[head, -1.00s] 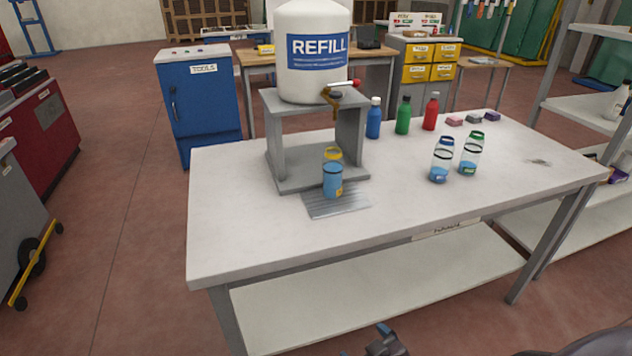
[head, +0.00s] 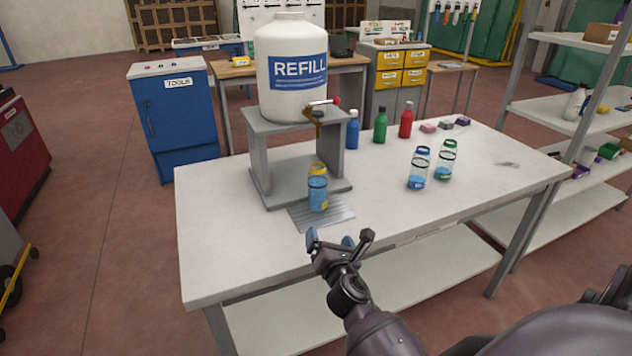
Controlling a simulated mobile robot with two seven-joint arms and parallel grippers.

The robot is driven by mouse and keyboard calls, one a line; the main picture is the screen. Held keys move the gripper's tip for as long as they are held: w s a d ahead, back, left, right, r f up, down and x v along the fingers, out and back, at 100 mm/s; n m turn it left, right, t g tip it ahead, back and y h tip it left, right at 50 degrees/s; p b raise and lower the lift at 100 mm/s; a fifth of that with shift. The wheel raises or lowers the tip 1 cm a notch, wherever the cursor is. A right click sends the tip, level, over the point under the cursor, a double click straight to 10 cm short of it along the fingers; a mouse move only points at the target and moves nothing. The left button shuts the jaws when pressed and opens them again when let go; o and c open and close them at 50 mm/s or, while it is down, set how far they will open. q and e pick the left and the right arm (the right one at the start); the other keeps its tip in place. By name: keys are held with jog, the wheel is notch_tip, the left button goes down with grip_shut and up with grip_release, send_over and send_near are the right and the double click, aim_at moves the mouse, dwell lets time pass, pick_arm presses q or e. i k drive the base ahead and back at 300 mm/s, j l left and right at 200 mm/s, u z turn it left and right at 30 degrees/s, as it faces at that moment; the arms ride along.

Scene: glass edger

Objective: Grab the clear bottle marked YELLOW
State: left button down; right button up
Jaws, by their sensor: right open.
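A clear bottle with a yellow neck band (head: 317,194) stands upright under the tap of the white REFILL tank (head: 291,60). Blue liquid fills much of it, and a small yellow label shows low on its side, too small to read. It stands at the back of a grey ribbed drip tray (head: 335,217). My right gripper (head: 330,240) is open and empty in front of the tray, near the table's front edge, apart from the bottle. My left gripper is out of view.
On the white table (head: 225,240), two clear bottles with blue liquid, one with a blue band (head: 419,168) and one green (head: 445,160), stand to the right. Blue, green and red bottles (head: 405,121) stand behind. A grey stand (head: 258,150) backs the tray. The table's left side is clear.

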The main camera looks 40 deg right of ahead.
aim_at(317, 175)
jog(key=i+l, duration=0.45)
jog(key=l, duration=0.15)
jog(key=i+l, duration=0.2)
